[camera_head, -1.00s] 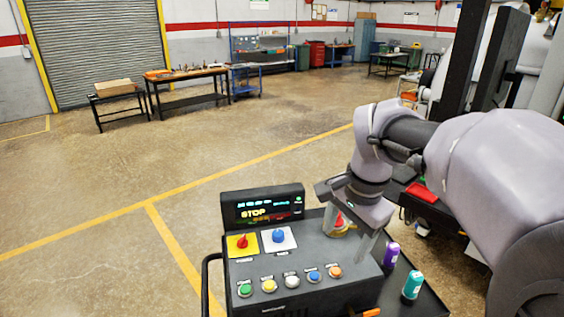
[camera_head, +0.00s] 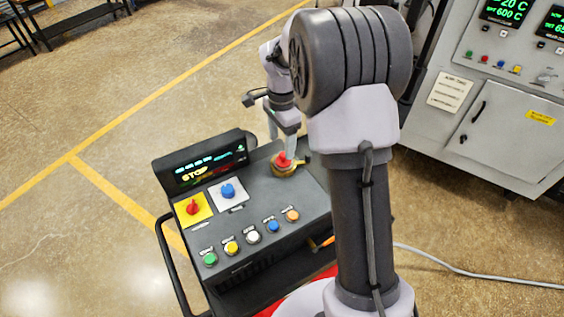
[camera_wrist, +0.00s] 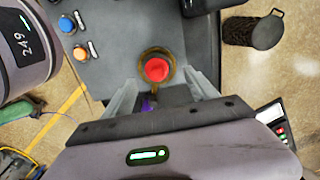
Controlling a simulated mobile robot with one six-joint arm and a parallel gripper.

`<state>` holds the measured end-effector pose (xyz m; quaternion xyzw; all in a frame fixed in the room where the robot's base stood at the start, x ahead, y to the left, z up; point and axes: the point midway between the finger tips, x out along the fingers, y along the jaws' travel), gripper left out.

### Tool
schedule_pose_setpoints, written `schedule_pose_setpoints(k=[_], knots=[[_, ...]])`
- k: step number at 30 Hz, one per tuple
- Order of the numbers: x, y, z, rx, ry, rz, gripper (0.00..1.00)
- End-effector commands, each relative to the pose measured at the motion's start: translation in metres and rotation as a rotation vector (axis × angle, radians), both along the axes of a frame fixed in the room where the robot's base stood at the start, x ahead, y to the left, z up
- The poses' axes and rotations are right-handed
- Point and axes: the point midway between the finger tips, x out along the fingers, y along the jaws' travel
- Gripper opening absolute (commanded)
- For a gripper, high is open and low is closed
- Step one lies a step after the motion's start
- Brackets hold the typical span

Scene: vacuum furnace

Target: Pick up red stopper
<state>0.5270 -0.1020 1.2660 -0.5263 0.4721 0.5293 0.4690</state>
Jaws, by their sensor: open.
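The red stopper (camera_head: 283,158) stands in a round brass-coloured holder (camera_head: 285,173) on the dark console top, right of the display. In the wrist view the red stopper (camera_wrist: 156,69) shows from above, with the brass ring (camera_wrist: 144,74) around it. My gripper (camera_head: 284,149) points down over the stopper. In the wrist view its two fingers (camera_wrist: 161,76) are spread apart, one at each side of the holder. Nothing is held between them. Whether a finger touches the holder, I cannot tell.
Red and blue knobs (camera_head: 228,191) and several coloured buttons (camera_head: 253,237) sit on the console. A dark cup (camera_wrist: 253,31) stands to the right. A grey control cabinet (camera_head: 490,110) is at the right.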

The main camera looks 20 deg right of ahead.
Motion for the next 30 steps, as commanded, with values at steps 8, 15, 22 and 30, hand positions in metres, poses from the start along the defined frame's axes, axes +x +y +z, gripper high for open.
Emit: schedule_pose_setpoints(k=[8,15,22,30], knots=[[-0.002,-0.003,-0.047,0.002,0.002,-0.001,0.67],[-0.001,-0.003,-0.055,0.001,-0.001,-0.001,0.67],[-0.001,-0.003,-0.054,0.000,-0.001,-0.001,0.30],[-0.001,-0.003,-0.054,0.000,-0.001,0.000,0.00]])
